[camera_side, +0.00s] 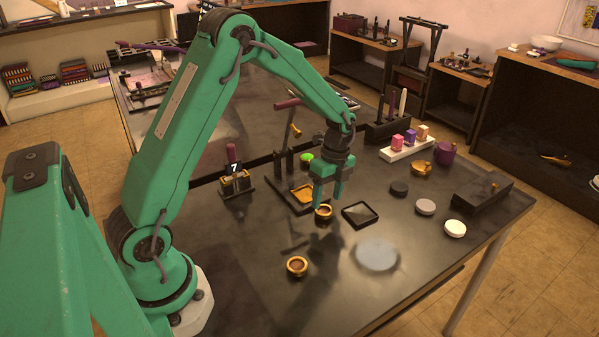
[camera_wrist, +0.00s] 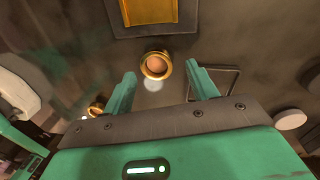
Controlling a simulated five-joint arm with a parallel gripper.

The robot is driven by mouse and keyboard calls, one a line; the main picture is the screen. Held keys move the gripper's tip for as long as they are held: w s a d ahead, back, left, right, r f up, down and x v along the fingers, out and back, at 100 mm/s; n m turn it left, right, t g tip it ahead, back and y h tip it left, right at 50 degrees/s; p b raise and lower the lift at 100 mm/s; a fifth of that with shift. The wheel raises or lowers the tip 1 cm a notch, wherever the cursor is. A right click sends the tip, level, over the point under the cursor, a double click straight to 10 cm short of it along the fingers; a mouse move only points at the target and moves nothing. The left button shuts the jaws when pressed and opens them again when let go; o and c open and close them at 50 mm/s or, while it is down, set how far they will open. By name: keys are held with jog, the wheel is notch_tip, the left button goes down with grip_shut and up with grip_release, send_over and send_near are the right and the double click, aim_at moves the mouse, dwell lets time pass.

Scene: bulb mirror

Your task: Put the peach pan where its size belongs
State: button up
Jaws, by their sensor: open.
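A small round gold-rimmed pan with a peach fill (camera_wrist: 156,65) sits on the dark table, just beyond and between my fingertips in the wrist view. In the side view this pan (camera_side: 323,213) is below my gripper (camera_side: 328,205). My gripper is open and empty, pointing down, and it also shows in the wrist view (camera_wrist: 161,76). I cannot tell whether a finger touches the pan. A second gold-rimmed pan (camera_side: 297,266) with a brownish fill lies nearer the camera. A flat black square tray (camera_side: 360,215) lies to the right of the peach pan.
A white rack (camera_side: 407,149) holds coloured blocks.

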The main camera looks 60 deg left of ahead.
aim_at(325, 211)
jog(key=shift+s+d+f, duration=0.1)
jog(key=shift+s+f, duration=0.05)
jog(key=shift+f, duration=1.4)
jog(key=shift+c, duration=0.2)
jog(key=c, duration=0.9)
jog(key=shift+r, duration=0.2)
jog(key=shift+r, duration=0.5)
jog(key=r, duration=0.3)
jog(key=shift+s+d+r, duration=0.1)
jog(key=shift+d+r, duration=0.05)
jog(key=shift+d, duration=0.15)
jog(key=s+d+r, duration=0.1)
jog(key=d+r, duration=0.1)
jog(key=d, duration=0.1)
jog(key=s+d+r, duration=0.2)
jog(key=d, duration=0.1)
jog(key=s+d+r, duration=0.1)
jog(key=d+r, duration=0.1)
jog(key=d, duration=0.2)
jog(key=shift+s+d+r, duration=0.1)
jog(key=shift+s+r, duration=0.05)
jog(key=shift+r, duration=0.05)
